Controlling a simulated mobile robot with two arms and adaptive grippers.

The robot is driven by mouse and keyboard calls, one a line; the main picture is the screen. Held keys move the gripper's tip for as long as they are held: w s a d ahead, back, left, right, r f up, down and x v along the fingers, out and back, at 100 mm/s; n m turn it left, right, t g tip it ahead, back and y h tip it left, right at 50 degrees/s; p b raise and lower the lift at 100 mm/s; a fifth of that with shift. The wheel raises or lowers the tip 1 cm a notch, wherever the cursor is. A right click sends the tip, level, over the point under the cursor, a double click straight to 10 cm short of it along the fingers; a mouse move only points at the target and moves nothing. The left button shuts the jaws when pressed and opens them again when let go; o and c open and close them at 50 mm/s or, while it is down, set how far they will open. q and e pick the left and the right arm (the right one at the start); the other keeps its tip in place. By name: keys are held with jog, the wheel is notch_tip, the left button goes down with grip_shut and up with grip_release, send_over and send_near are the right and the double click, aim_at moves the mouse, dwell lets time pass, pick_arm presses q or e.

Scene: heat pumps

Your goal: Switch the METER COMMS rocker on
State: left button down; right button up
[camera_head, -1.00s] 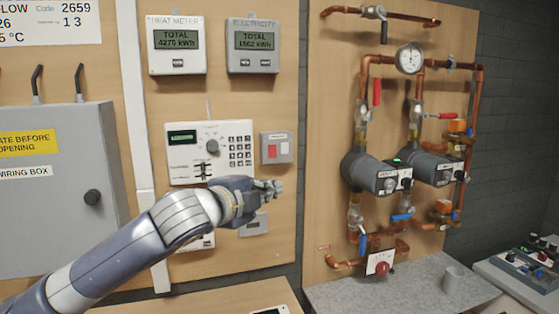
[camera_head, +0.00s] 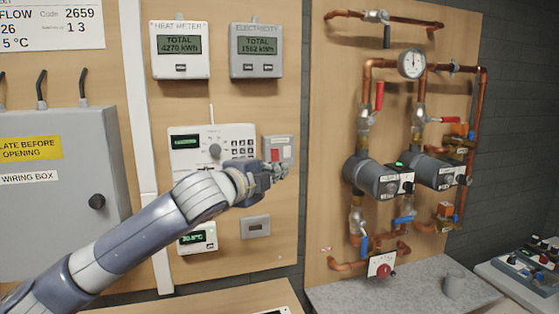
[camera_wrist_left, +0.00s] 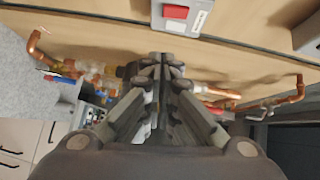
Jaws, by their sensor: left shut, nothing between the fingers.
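A small grey switch box (camera_head: 266,142) with a red rocker (camera_head: 275,154) and a pale label is on the wooden board, right of the keypad panel. Its label is too small to read, so I cannot confirm it says METER COMMS. My left gripper (camera_head: 283,172) is shut and empty, just below the rocker in the picture, overlapping the box's lower edge. In the left wrist view, the red rocker (camera_wrist_left: 175,12) shows at the top edge, beyond the closed fingertips (camera_wrist_left: 162,58), apart from them. The rocker's position cannot be told. My right gripper is not in view.
A white keypad panel (camera_head: 185,158) is left of the box. Two meters, heat (camera_head: 179,69) and electricity (camera_head: 256,68), hang above. A small grey unit (camera_head: 255,227) and a thermostat (camera_head: 197,238) are below. Copper pipes and pumps (camera_head: 374,178) fill the right board.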

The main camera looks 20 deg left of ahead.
aim_at(275, 155)
pick_arm(q)
jog(key=w+a+f+p, duration=0.1)
jog(key=w+p, duration=0.2)
jog(key=w, duration=0.5)
jog(key=shift+a, duration=0.15)
jog(key=shift+w, duration=0.1)
jog(key=shift+w+a+f+m+t+b, duration=0.2)
jog(key=shift+w+f+m+t+b, duration=0.15)
jog(key=shift+f+b, duration=0.35)
jog(key=shift+r, duration=0.5)
